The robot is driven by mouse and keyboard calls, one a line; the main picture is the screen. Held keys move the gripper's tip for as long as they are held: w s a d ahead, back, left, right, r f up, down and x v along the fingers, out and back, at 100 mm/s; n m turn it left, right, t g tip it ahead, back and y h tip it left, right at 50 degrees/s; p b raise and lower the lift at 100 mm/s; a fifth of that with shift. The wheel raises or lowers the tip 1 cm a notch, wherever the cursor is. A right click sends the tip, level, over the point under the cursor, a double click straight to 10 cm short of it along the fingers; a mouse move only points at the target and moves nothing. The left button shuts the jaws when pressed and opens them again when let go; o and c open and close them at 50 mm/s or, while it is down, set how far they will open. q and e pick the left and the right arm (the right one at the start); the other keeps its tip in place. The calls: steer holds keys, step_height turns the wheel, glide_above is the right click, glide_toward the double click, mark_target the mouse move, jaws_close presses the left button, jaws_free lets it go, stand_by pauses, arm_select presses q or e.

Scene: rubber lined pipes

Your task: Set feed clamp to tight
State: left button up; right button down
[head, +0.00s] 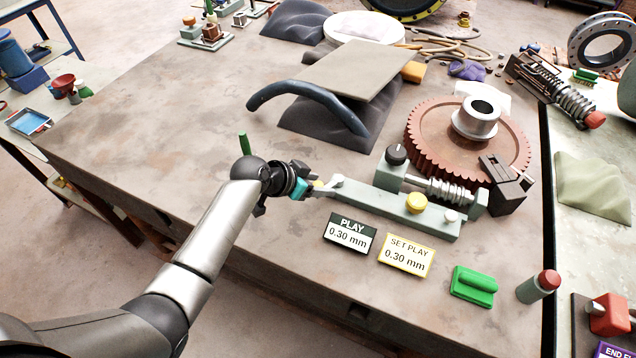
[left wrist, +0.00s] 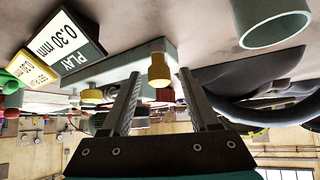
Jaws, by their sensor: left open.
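A grey-green fixture (head: 385,205) on the bench carries a worm shaft (head: 440,190), a black knob (head: 396,154) and a yellow knob (head: 416,202). My left gripper (head: 312,187) is at the left end of this fixture. In the left wrist view its two fingers (left wrist: 160,105) are apart, with a yellow-capped knob (left wrist: 160,68) seen between them, beyond the tips. My right gripper is not in view.
A toothed red-brown wheel (head: 425,140) meshes near the worm. Signs reading PLAY 0.30 mm (head: 350,234) and SET PLAY 0.30 mm (head: 406,256) stand in front. A green block (head: 473,286) is at front right. A dark curved hose (head: 300,92) lies behind. The bench's left side is clear.

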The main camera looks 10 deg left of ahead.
arm_select(q)
jaws_close()
stand_by(0.4)
stand_by(1.0)
